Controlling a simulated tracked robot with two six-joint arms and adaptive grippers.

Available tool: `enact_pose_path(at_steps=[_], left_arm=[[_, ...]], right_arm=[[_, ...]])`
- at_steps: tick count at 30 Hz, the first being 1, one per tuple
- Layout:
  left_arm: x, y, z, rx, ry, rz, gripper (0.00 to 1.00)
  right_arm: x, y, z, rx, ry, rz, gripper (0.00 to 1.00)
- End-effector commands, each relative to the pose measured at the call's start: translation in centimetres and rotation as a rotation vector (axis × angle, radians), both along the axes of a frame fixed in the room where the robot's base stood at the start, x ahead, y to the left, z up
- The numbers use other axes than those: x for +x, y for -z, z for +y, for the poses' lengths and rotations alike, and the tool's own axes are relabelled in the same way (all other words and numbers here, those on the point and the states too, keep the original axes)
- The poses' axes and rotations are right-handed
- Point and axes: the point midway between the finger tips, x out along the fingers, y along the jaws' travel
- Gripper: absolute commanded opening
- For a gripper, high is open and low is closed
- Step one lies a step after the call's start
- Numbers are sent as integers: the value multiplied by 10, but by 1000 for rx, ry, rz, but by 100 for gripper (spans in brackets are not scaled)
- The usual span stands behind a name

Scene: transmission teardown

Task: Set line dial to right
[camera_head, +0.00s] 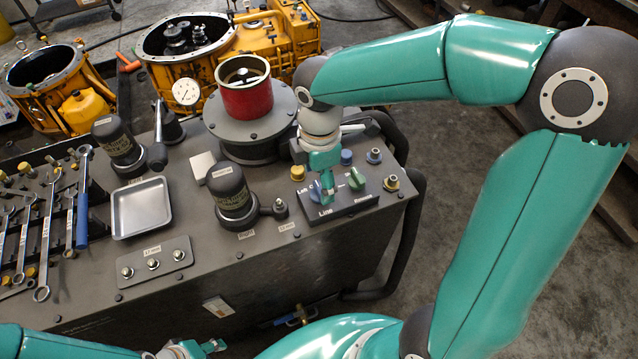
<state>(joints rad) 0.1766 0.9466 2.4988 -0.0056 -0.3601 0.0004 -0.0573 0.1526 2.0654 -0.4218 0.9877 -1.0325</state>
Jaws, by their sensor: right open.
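The line dial (315,196) is a small blue knob on a dark plate at the right end of the bench top, with the word "Line" below it and "Left" to its left. My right gripper (327,194) points down directly at this dial and partly covers it. Its fingers are open, close around or just above the knob; I cannot tell whether they touch it. The dial's pointer direction is hidden. My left gripper (205,348) is low at the bottom edge, in front of the bench and away from the dial; its fingers are too small to read.
A green dial (356,179) sits just right of the line dial on the same plate. A red cylinder (246,99) stands on a round fixture behind.

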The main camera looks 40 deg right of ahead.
Motion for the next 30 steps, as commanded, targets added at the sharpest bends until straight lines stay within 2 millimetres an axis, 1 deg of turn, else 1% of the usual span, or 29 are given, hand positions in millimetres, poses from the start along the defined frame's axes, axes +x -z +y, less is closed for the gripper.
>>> enact_pose_path(at_steps=[1,6,16,17,18,26,27,30], left_arm=[[0,1,0,0,0,0,40],[0,1,0,0,0,0,40],[0,1,0,0,0,0,40],[0,1,0,0,0,0,40],[0,1,0,0,0,0,40],[0,1,0,0,0,0,40],[0,1,0,0,0,0,40],[0,1,0,0,0,0,40]], right_arm=[[0,8,0,-1,0,3,73],[0,21,0,-1,-2,1,73],[0,24,0,0,-1,-1,73],[0,24,0,0,-1,-1,70],[0,24,0,0,-1,-1,63],[0,23,0,0,-1,-1,20],[0,23,0,0,-1,-1,13],[0,23,0,0,1,-1,13]])
